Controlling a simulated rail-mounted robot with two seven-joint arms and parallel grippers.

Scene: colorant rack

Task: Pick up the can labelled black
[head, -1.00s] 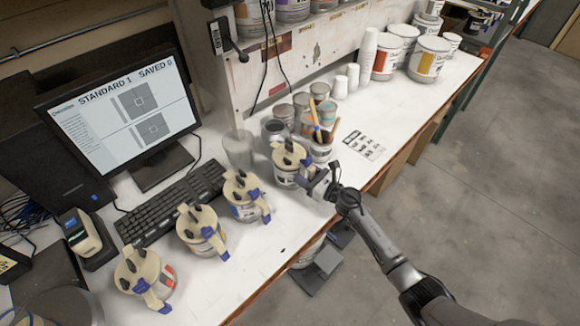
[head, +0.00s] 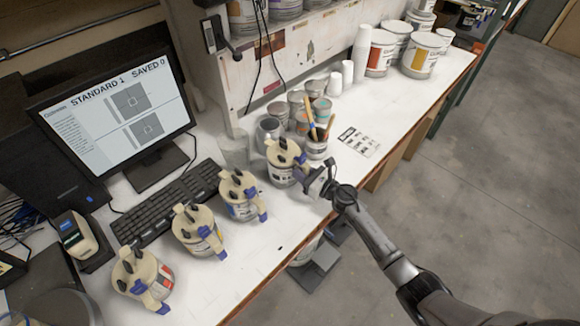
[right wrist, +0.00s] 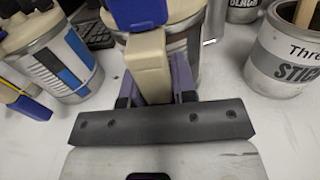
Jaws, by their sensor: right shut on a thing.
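A can with a cream lid, blue cap and dark label band (head: 281,178) stands at the far end of a row of similar cans. It also shows in the right wrist view (right wrist: 180,45), where its spout hides much of it. Its label wording is not readable. My right gripper (head: 306,181) is at its right side and shut on it; purple fingers flank the spout in the right wrist view (right wrist: 155,92). I cannot tell whether the can is off the table. A grey can (right wrist: 241,12) behind carries partly cut-off lettering like "BLACK". My left gripper is not in view.
Similar lidded cans (head: 240,208) stand left of it, beside the keyboard (head: 165,205). A can of brushes (head: 316,150) stands close by on the right, with several open cans behind.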

